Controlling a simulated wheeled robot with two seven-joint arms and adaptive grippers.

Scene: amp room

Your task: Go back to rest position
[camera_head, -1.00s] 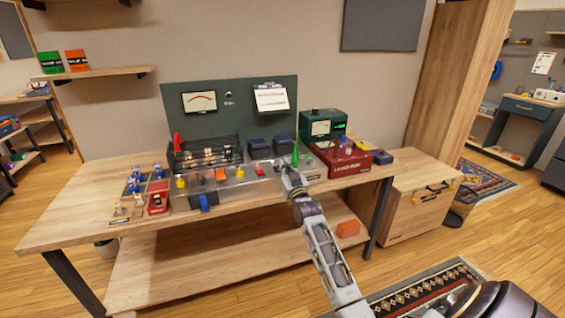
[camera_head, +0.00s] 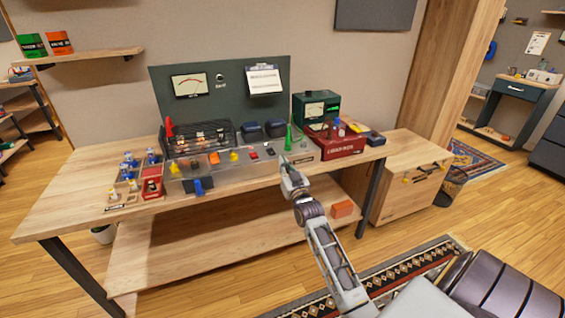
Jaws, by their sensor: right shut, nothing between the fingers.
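My right gripper (camera_head: 286,168) is at the front right of the workbench, its arm reaching up from the bottom right. It looks small and its fingers are shut with nothing between them. It is in front of the grey metal chassis (camera_head: 240,168), close below a green pointed object (camera_head: 288,138); I cannot tell whether it touches anything. My left gripper is not in view.
The wooden workbench (camera_head: 75,205) carries a red box (camera_head: 338,148), a green meter box (camera_head: 316,108), a dark meter panel (camera_head: 220,95) and a parts tray (camera_head: 126,180). A wooden cabinet (camera_head: 405,195) stands to the right. The bench's left end is clear.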

